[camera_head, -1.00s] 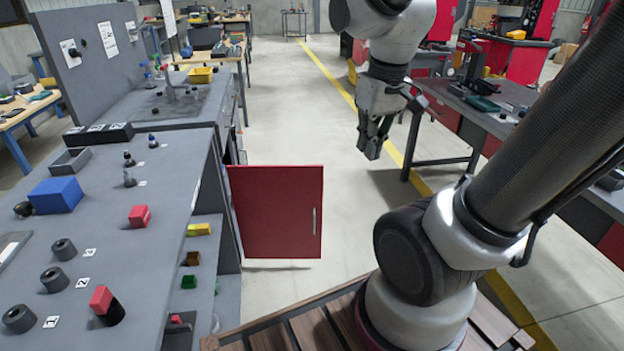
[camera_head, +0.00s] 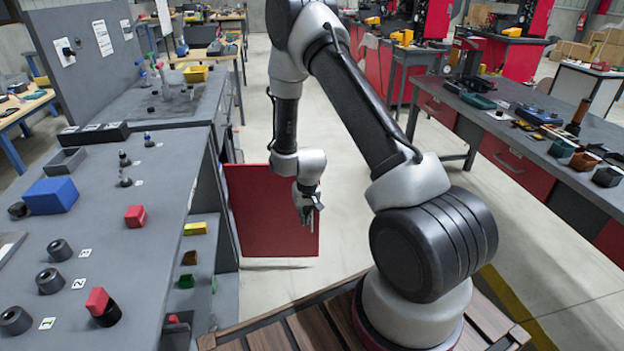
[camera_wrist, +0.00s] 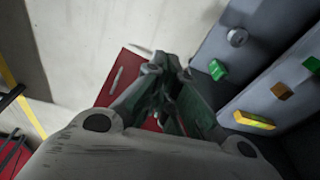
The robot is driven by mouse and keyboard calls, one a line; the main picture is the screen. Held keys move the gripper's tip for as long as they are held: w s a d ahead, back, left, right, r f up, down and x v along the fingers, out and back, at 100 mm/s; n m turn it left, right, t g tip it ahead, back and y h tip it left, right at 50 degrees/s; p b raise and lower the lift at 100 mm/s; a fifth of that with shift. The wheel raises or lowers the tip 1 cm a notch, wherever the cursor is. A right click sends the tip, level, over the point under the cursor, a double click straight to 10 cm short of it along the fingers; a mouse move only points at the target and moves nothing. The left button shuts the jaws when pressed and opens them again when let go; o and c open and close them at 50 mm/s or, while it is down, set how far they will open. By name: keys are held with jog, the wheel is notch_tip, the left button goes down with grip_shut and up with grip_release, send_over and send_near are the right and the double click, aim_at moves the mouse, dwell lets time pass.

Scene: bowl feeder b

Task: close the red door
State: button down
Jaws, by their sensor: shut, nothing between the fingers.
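The red door (camera_head: 262,222) stands open, swung out from the side of the grey workbench cabinet (camera_head: 228,195) on its left. In the wrist view the red door (camera_wrist: 122,72) shows behind my gripper, with its pale handle (camera_wrist: 118,78) in sight. My gripper (camera_head: 308,216) is shut and empty. In the head view it is in front of the right part of the door and hides the handle there. Its fingers (camera_wrist: 168,75) point toward the door in the wrist view. I cannot tell whether they touch it.
Open shelves beside the door hold a yellow block (camera_head: 195,228), a brown block (camera_head: 190,258) and a green block (camera_head: 186,281). The grey benchtop (camera_head: 150,235) carries several parts. A second bench (camera_head: 530,135) stands at the right. The floor beyond the door is clear.

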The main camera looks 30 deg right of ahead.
jog(key=w+d+f+m+t+h, duration=0.1)
jog(key=w+d+f+t+h, duration=0.2)
jog(key=f, duration=0.5)
jog(key=w+d+f+m+t+h, duration=0.1)
jog(key=w+d+f+t, duration=0.3)
jog(key=f, duration=0.3)
jog(key=w+d+r+t+h, duration=0.3)
jog(key=w+r+t+h, duration=0.15)
jog(key=r+t, duration=0.4)
jog(key=w+d+r+g, duration=0.1)
jog(key=w+d, duration=0.4)
jog(key=w, duration=0.8)
jog(key=shift+d+r+m+y, duration=0.15)
jog(key=shift+r+m+y, duration=0.2)
jog(key=shift+r+m, duration=0.05)
jog(key=shift+w, duration=0.15)
